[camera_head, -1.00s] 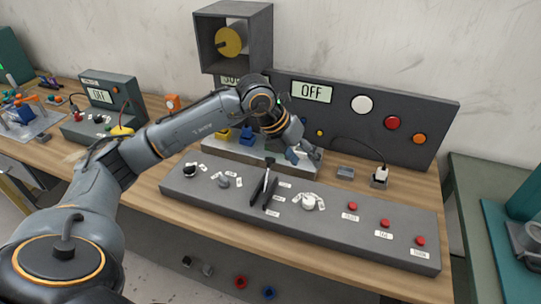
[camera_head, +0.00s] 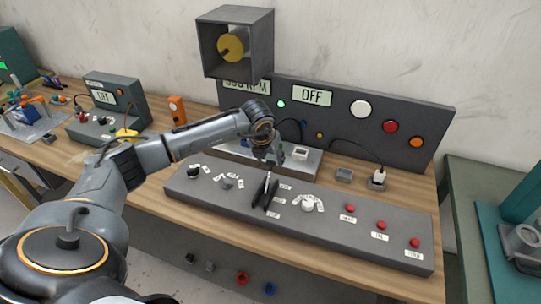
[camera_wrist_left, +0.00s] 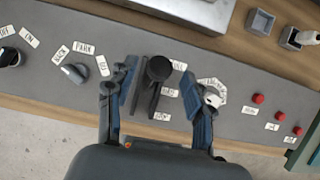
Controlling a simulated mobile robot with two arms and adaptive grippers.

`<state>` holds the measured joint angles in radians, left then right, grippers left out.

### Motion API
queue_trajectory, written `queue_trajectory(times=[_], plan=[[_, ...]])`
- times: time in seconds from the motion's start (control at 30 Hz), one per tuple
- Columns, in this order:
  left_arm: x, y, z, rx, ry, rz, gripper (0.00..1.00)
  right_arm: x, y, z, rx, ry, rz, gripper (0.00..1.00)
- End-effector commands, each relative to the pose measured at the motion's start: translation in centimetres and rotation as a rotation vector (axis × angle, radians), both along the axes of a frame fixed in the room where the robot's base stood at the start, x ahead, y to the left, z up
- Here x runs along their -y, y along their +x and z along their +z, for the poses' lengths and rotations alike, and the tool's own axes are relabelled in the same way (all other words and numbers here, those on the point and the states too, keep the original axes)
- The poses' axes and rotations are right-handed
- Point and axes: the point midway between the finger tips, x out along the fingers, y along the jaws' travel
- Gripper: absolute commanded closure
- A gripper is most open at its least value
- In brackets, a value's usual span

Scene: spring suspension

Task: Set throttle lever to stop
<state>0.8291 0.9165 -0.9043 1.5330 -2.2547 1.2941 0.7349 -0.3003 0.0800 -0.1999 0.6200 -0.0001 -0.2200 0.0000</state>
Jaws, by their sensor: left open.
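The throttle lever (camera_head: 263,191) stands up from a dark slotted base on the grey control panel (camera_head: 340,238). In the left wrist view its round black knob (camera_wrist_left: 159,68) lies between the two blue fingers of my left gripper (camera_wrist_left: 157,82). The fingers are spread, with a visible gap on each side of the knob. In the head view my left gripper (camera_head: 273,160) hangs just above and behind the lever; its fingertips are hard to make out. Small white labels run along the lever's right side; the lowest label (camera_head: 273,214) is near the front. My right gripper is not in view.
Red buttons (camera_head: 381,225) line the panel's right part. Behind stands an upright board with an OFF display (camera_head: 313,95) and a lit green lamp (camera_head: 281,104).

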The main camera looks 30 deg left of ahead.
Motion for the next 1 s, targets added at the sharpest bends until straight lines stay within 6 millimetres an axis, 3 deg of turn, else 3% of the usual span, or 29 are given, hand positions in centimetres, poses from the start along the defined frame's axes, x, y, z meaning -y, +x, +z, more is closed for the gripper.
queue_trajectory(times=[0.2,0.47,0.5,0.7,0.77,1.0], plan=[[-0.1,0.6,-1.5,0.000,-0.001,0.000,0.48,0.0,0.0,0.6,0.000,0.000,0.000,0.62],[-0.2,0.7,-1.7,0.001,0.000,-0.001,0.48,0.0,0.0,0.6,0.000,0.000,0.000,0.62],[-0.2,0.7,-1.7,0.001,0.000,-0.001,0.50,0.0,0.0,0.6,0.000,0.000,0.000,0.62],[-0.2,0.7,-1.7,0.001,0.000,-0.001,0.91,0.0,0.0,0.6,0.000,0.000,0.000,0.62],[-0.2,0.7,-1.7,0.001,-0.001,0.000,1.00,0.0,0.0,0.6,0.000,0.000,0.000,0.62],[-0.3,0.7,-1.7,0.005,0.000,0.000,1.00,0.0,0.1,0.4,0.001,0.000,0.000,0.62]])
